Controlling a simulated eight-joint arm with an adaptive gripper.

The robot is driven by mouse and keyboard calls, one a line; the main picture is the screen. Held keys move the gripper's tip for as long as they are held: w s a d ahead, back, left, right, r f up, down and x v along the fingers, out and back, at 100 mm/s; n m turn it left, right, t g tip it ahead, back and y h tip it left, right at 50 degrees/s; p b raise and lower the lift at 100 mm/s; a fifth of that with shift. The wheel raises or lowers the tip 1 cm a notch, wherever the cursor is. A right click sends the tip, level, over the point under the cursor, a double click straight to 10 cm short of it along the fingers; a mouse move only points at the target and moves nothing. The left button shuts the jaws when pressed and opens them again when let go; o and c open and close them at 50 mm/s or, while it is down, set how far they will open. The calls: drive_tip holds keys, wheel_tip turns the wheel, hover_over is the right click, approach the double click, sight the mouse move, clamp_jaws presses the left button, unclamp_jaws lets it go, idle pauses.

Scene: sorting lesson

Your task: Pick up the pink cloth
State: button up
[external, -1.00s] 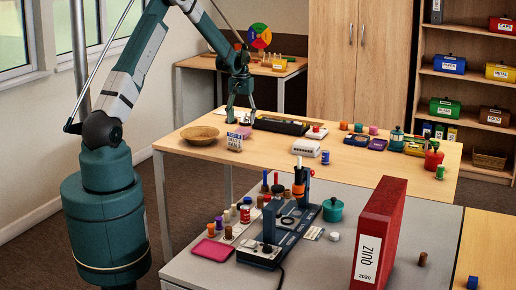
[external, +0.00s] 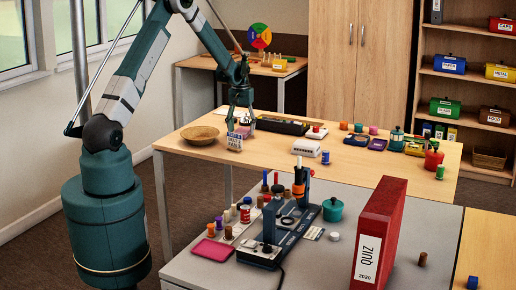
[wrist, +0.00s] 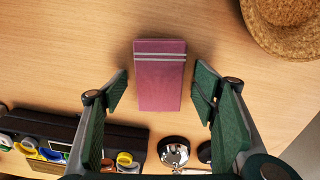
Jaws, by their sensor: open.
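The pink cloth (wrist: 160,95) is a flat, folded mauve-pink rectangle with two pale stripes near one end. It lies on the wooden table in the wrist view. In the external view it is mostly hidden behind my gripper (external: 239,124). In the wrist view my gripper (wrist: 164,82) is open, with one green finger on each side of the cloth and visible gaps between. The cloth's striped end reaches past the fingertips. The fingers do not grip anything.
A shiny metal object (wrist: 173,150) is near the cloth's lower end. Wood is bare above the cloth.

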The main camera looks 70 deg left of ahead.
sight(242, 131)
drive_tip(key=shift+c, duration=0.4)
drive_tip(key=c, duration=0.8)
drive_tip(key=shift+r, duration=0.15)
drive_tip(key=shift+r+p, duration=0.9)
drive_tip(key=shift+r, duration=4)
